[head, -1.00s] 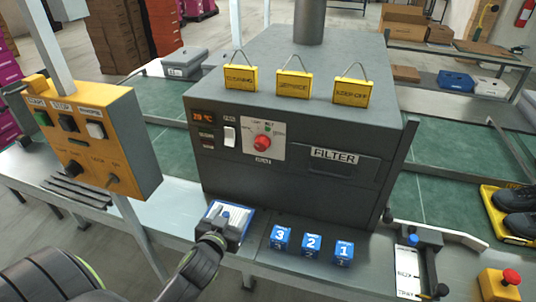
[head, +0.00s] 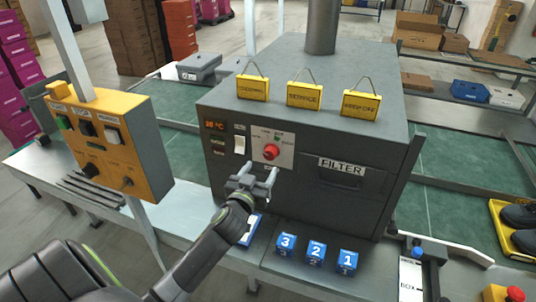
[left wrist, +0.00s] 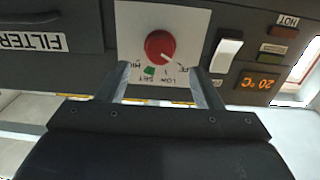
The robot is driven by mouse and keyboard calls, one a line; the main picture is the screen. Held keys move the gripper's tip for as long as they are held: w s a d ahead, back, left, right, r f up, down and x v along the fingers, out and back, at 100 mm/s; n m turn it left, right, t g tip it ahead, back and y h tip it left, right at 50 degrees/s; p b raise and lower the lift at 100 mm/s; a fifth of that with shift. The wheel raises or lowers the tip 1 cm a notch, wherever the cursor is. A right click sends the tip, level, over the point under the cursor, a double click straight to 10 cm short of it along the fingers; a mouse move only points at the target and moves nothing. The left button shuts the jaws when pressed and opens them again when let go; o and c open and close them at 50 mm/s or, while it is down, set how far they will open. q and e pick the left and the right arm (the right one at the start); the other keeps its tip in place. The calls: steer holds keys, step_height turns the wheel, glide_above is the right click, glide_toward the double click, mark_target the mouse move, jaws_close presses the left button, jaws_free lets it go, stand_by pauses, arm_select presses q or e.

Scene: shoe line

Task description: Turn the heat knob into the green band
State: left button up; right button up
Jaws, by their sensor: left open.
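The red heat knob (head: 271,152) sits on a white dial plate (head: 256,143) on the dark oven's front. In the left wrist view, upside down, the knob (left wrist: 160,47) has a pale mark pointing to the lower right. The small green band (left wrist: 149,71) lies below and left of the knob there, so the mark is outside it. My left gripper (head: 258,171) is open and empty, just below the knob in the head view. In the left wrist view its fingers (left wrist: 158,70) are spread on either side below the knob, apart from it. My right gripper is not in view.
The oven (head: 315,85) has a white rocker switch (head: 239,145) and a temperature display (left wrist: 264,84) reading 20 °C. Several yellow tags (head: 304,94) hang on its top edge. Blue numbered blocks (head: 316,253) stand below. A yellow control box (head: 110,145) is at left.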

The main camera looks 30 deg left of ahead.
mark_target(269, 156)
arm_select(q)
steer(key=p+x, duration=0.1)
steer(key=x, duration=0.6)
steer(key=shift+c, duration=0.6)
steer(key=c, duration=0.9)
